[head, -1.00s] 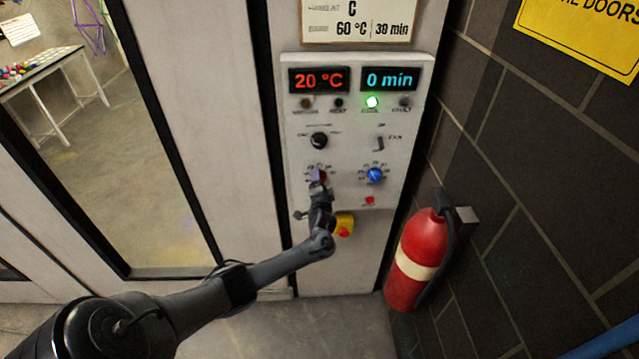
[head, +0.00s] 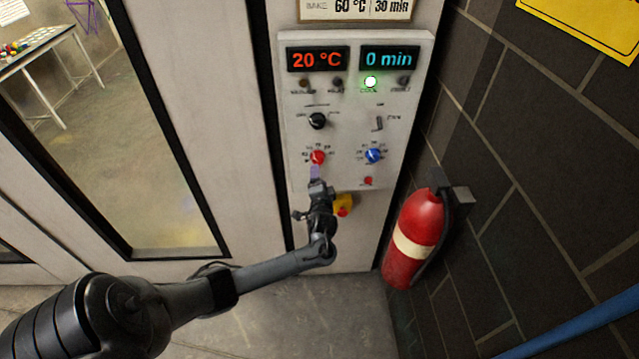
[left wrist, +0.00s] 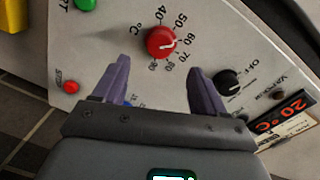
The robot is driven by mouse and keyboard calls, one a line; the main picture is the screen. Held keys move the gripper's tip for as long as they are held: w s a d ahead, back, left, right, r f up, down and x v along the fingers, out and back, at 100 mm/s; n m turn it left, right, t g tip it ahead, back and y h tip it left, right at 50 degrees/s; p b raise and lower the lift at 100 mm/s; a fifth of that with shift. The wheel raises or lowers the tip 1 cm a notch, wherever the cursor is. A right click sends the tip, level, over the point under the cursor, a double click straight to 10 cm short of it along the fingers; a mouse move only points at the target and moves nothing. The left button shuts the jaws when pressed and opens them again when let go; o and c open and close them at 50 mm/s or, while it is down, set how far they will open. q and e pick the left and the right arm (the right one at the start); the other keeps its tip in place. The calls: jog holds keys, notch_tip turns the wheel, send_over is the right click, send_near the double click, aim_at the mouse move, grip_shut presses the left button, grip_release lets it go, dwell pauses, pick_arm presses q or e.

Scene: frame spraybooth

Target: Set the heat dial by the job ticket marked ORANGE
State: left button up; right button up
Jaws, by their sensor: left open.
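The red heat dial (head: 317,158) is on the lower left of the control panel, and its scale shows numbers around it. In the left wrist view the red dial (left wrist: 160,42) has a white pointer mark, beyond the fingertips and between their lines. My left gripper (head: 315,173) is open, its purple fingers just below the dial in the head view. In the left wrist view the open gripper (left wrist: 160,78) is empty and apart from the dial. A job ticket (head: 355,8) above the panel reads 60 °C and 30 min; its upper part is cut off. The right gripper is not in view.
The panel displays read 20 °C (head: 318,59) and 0 min (head: 388,58). A blue dial (head: 373,156), a black knob (head: 317,121) and a small red button (head: 368,181) are nearby. A yellow-based stop button (head: 344,205) sits beside the gripper. A fire extinguisher (head: 414,240) hangs at right.

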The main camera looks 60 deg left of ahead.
pick_arm(q)
jog(key=shift+v, duration=1.05)
jog(key=shift+f, duration=0.1)
jog(key=s+d+f+m+h+p, duration=0.1)
jog(key=s+d+f+h+p, duration=0.1)
jog(key=s+d+f+p, duration=0.35)
jog(key=s+d+f+g+h+p, duration=0.1)
jog(key=s+d+f+h+p, duration=0.15)
jog(key=s+d+h, duration=0.7)
jog(key=s+d+r+g+h, duration=0.1)
jog(key=s+d+r, duration=0.2)
jog(key=d+r, duration=0.2)
jog(key=s+d+r+g+h, duration=0.1)
jog(key=s+d+r, duration=0.3)
jog(key=d, duration=0.5)
jog(key=s+d+r+n+g+h+p, duration=0.1)
jog(key=s+d+r+g, duration=0.1)
jog(key=d+r, duration=0.4)
jog(key=shift+s+d, duration=0.65)
jog(key=shift+d, duration=0.15)
